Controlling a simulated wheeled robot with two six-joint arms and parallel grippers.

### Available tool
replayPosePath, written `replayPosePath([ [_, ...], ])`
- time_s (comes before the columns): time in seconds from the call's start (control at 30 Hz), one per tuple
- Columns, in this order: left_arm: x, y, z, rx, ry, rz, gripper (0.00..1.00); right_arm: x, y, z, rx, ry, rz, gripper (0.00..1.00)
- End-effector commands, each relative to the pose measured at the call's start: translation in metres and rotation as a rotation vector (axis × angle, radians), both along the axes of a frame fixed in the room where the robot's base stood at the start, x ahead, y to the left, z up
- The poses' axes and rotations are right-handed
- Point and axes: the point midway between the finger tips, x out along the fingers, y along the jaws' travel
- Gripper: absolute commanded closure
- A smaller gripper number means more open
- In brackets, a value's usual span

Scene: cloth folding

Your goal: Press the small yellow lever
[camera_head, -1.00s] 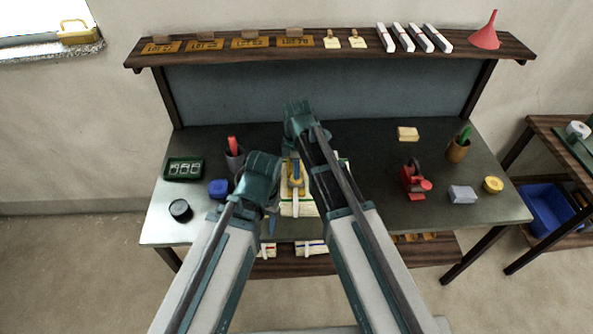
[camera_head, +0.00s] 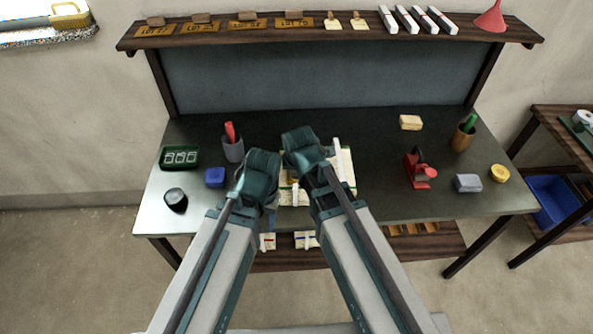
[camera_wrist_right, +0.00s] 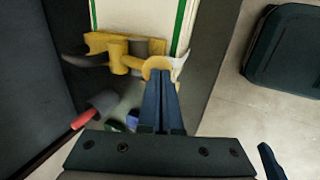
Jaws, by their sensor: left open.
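In the right wrist view a yellow device (camera_wrist_right: 122,58) with a grey cylinder and a dark handle lies against a white, green-striped stack (camera_wrist_right: 140,15). A small round yellow lever end (camera_wrist_right: 157,66) is right at the tips of my right gripper (camera_wrist_right: 161,74). Its two fingers are together; whether they touch the lever I cannot tell. In the head view the paper stack (camera_head: 345,165) shows behind my wrists, which hide most of the yellow device. My left gripper (camera_head: 271,214) is open, low beside the stack's left side, its fingers partly hidden.
A red tool (camera_head: 418,170) and a grey block (camera_head: 468,183) are at right.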

Motion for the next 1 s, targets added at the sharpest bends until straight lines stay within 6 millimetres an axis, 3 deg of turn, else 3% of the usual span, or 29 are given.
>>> replayPosePath([
  [1.0,0.0,0.0,0.015,0.0,0.0,-0.001,0.46,-0.001,0.0,0.014,0.0,0.004,0.0,1.0],
])
